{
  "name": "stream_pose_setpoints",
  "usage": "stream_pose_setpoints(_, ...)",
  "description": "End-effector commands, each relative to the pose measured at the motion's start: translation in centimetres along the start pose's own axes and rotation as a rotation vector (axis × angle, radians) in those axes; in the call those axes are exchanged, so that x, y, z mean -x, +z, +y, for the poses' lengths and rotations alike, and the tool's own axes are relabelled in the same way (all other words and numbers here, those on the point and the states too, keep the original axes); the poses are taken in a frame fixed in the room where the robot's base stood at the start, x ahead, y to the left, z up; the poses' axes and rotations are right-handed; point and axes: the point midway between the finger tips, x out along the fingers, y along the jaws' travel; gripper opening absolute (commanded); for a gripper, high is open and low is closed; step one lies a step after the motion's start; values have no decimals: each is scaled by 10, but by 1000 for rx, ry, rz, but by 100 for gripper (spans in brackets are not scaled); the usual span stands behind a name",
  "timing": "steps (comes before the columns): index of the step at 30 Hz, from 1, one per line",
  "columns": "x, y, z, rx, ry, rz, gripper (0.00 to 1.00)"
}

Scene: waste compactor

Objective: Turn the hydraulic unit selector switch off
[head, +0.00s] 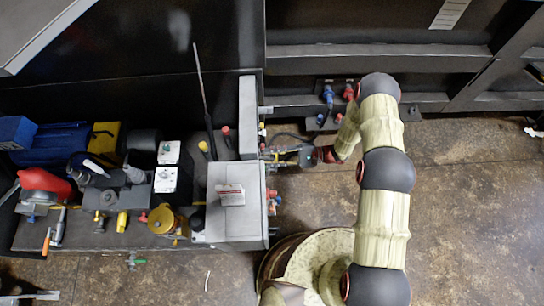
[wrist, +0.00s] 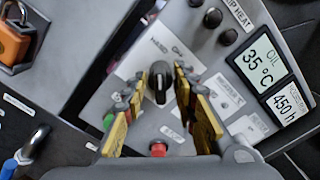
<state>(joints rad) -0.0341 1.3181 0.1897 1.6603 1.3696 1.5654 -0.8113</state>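The black selector switch (wrist: 160,76) sits on the grey control panel (wrist: 207,57) in the wrist view, with a pale mark low on its knob. A label plate with partly readable print lies behind it. My gripper (wrist: 157,84) is open, its two yellow-padded fingers on either side of the knob with visible gaps. I cannot tell how deep the fingertips reach along the knob. In the head view my gripper (head: 286,156) is at the right side of the grey control box (head: 236,180); the switch is not discernible there.
A red button (wrist: 158,149) lies between the finger bases and a green one (wrist: 108,121) beside the left finger. An oil display (wrist: 257,60) is to the right. An orange padlock (wrist: 14,44) is at upper left. Open floor (head: 470,190) lies right of my arm.

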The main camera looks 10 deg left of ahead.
Motion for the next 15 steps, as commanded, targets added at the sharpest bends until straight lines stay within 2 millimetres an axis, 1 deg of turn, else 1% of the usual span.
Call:
stream_pose_setpoints(5, 0, 0, 0, 0, 0, 0, 28)
stream_pose_setpoints(15, 0, 0, 0, 0, 0, 0, 9)
